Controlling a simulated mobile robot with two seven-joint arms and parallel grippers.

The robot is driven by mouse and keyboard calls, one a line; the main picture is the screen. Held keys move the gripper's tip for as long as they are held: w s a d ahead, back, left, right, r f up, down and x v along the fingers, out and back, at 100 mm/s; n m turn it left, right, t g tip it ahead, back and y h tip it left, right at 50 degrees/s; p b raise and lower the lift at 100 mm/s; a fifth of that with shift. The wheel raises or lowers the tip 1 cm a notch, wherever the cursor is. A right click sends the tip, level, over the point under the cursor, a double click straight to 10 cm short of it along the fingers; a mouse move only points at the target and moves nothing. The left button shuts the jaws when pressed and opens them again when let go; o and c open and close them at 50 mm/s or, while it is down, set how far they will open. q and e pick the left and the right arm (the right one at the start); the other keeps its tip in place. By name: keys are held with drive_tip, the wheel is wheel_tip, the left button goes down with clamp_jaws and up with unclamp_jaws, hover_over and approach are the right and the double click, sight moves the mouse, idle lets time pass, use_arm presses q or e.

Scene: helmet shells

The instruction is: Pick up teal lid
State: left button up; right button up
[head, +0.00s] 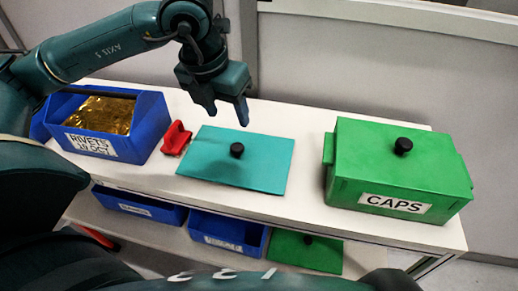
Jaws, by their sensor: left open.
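The teal lid (208,161) is a flat rectangular plate lying on the white shelf top, with a round black knob (237,150) near its middle. My left gripper (228,117) is above and behind the lid's far edge in the head view, fingers pointing down. My right gripper is not in view.
A blue bin (148,137) labelled RIVETS stands left, holding gold material. A red object (176,138) sits between bin and lid. A green lidded box (349,187) labelled CAPS stands right. Blue bins (222,228) and a green lid (290,254) occupy the lower shelf.

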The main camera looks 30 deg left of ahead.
use_arm(q)
hover_over(237, 147)
drive_tip(key=s, duration=0.1)
drive_tip(key=shift+y, duration=0.3)
drive_tip(key=f, duration=0.7)
drive_tip(key=shift+s+a, duration=0.15)
drive_tip(key=shift+s, duration=0.05)
drive_tip(key=p+x, duration=0.1)
drive_tip(key=x, duration=0.4)
drive_tip(key=shift+f, duration=0.25)
drive_tip(key=c, duration=1.1)
drive_tip(key=shift+r, duration=0.1)
